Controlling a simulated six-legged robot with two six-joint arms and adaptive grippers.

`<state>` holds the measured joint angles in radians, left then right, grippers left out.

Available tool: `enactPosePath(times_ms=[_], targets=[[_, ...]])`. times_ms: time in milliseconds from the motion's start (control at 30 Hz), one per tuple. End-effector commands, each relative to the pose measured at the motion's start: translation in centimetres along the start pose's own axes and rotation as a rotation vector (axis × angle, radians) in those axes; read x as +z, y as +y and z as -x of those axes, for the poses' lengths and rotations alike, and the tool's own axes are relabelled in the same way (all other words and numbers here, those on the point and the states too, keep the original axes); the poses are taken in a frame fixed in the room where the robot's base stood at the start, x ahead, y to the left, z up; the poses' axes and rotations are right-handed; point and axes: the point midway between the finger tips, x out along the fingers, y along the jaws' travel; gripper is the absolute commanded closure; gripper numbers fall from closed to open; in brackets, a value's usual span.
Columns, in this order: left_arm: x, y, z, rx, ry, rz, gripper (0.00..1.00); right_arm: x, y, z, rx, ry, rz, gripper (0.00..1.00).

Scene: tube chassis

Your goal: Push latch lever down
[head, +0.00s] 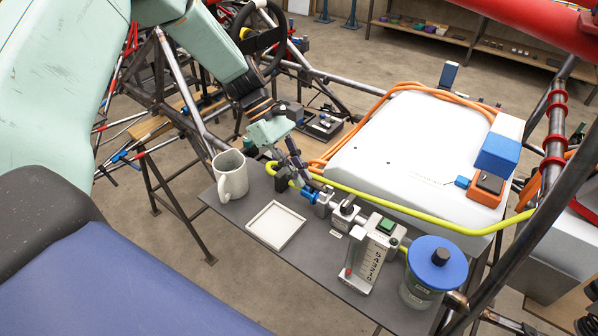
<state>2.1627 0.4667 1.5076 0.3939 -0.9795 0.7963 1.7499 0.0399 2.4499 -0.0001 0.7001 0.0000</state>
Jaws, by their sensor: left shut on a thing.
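My left gripper (291,157) comes down from the upper left, at the left end of a row of metal fittings on the grey shelf (335,262). Its fingers are closed around a small dark grey part (298,177), which they partly hide; I cannot tell whether this is the latch lever. A blue ring (308,195) and a silver fitting (343,214) sit just right of the fingertips. My right gripper is not in view.
A grey mug (232,176) stands left of the fittings, near a white square tray (276,226). A yellow hose (400,209) runs behind the flow meter (371,262) and blue-lidded jar (428,277). A white panel (400,150) and chassis tubes surround the shelf.

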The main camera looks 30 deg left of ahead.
Motion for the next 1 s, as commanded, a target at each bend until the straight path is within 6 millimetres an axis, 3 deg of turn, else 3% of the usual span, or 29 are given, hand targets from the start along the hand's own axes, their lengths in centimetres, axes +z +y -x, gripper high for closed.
enactPosePath(times_ms=[267,300,533,833,1000], targets=[[-0.1,-0.1,-0.1,-0.003,0.001,0.0,1.0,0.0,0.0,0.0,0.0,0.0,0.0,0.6],[-0.1,-0.1,-0.1,-0.004,0.001,0.0,0.86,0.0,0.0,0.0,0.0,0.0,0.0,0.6],[-0.1,-0.1,-0.1,-0.002,0.001,0.0,0.66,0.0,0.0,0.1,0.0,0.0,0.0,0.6],[0.0,0.0,0.1,-0.001,0.001,-0.001,0.66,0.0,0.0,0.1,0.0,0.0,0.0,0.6],[0.0,0.1,1.9,0.003,0.0,-0.003,0.66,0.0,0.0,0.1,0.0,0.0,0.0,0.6]])
